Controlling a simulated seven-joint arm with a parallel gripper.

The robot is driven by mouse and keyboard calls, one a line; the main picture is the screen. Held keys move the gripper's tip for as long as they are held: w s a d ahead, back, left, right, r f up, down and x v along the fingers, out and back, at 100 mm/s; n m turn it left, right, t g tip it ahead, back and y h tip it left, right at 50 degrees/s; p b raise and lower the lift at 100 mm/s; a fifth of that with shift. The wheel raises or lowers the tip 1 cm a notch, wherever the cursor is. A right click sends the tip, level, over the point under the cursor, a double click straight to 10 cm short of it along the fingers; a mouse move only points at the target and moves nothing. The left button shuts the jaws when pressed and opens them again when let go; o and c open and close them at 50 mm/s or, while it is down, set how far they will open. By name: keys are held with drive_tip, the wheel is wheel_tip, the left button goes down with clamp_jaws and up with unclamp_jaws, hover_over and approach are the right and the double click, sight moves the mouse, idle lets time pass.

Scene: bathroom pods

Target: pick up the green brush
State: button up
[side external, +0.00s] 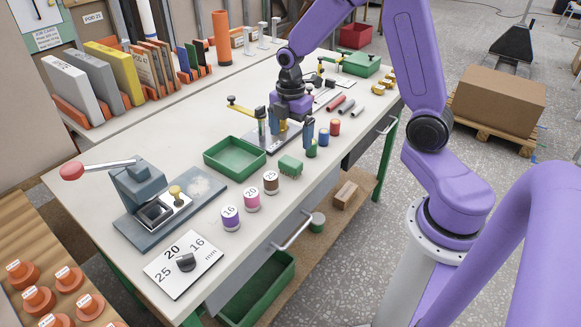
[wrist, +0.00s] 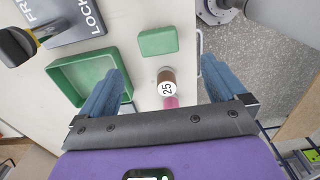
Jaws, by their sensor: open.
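The green brush (side external: 290,165) is a small green block lying on the white bench, just right of the green tray in the side view. In the wrist view the green brush (wrist: 158,41) lies flat, beyond my fingertips and roughly centred between them. My gripper (side external: 291,143) is open and empty, above the bench and behind the brush in the side view. In the wrist view my gripper (wrist: 160,72) shows two blue fingers spread apart, neither touching the brush. The brush's underside is mostly hidden.
The green tray (side external: 211,163) sits left of the brush. Several labelled cylinders stand toward the front, including a brown one marked 25 (side external: 271,187). A blue cylinder (side external: 324,137) and a red one (side external: 334,127) stand right of my gripper. A lever press (side external: 143,187) stands at left.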

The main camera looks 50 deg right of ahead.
sight(290, 161)
wheel_tip(290, 161, down, 10)
drive_tip(key=shift+w+d+f, duration=0.1)
drive_tip(key=shift+f, duration=0.15)
idle(0.5)
drive_tip(key=c, duration=1.1)
drive_tip(key=shift+o, duration=0.2)
drive_tip(key=shift+r, duration=0.2)
